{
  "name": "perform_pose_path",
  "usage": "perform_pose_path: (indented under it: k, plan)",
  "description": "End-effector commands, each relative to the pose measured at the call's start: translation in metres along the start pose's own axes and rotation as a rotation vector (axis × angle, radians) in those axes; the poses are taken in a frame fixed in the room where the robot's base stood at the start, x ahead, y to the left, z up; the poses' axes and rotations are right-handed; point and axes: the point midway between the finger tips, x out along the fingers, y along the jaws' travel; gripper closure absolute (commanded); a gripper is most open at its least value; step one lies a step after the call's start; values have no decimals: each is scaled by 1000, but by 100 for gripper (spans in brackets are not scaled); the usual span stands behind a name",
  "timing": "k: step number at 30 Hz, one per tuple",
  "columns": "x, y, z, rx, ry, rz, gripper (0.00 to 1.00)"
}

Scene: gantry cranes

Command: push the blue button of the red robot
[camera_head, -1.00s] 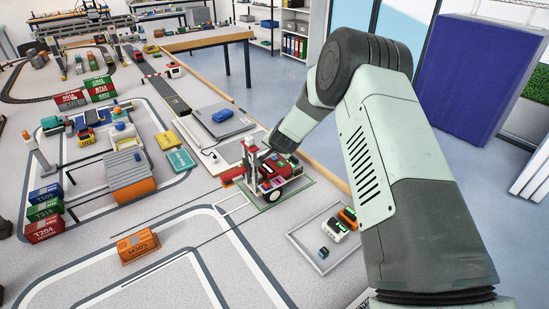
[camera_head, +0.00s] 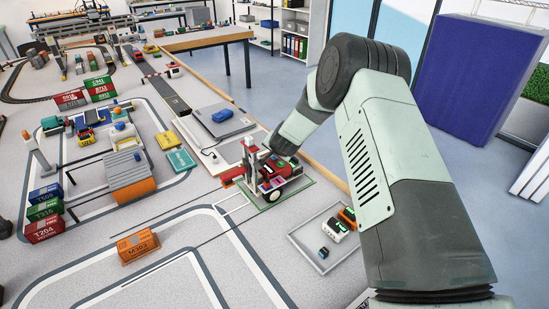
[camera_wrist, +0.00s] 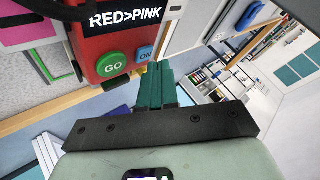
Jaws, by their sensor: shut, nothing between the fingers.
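The red robot (camera_head: 268,184) stands on a green-edged mat at the right side of the table, beneath my wrist. In the wrist view its red body (camera_wrist: 113,40) fills the upper left, with a "RED>PINK" label, a round green GO button (camera_wrist: 112,64) and a round blue ON button (camera_wrist: 145,54). My gripper (camera_wrist: 153,66) is shut and empty, its green fingertips just below the blue button in the picture. I cannot tell whether they touch it. In the head view the fingers are hidden or too small to make out.
A grey tray (camera_head: 313,262) with small vehicles lies to the right of the red robot. An orange container (camera_head: 138,246) lies at the front left. A grey laptop-like plate (camera_head: 224,120) with a blue item lies behind the robot. The table's wooden edge runs close by on the right.

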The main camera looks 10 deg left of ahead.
Motion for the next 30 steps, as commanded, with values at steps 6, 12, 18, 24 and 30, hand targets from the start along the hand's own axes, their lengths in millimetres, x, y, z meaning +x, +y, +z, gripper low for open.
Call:
perform_pose_path:
  k: [6, 12, 18, 24, 30]
  plan:
    - [1, 1, 1, 0, 0, 0, 100]
    - [3, 2, 2, 1, 0, 0, 100]
    - [5, 3, 3, 1, 0, 0, 100]
    - [6, 4, 4, 1, 0, 0, 100]
    - [4, 2, 3, 0, 0, 0, 100]
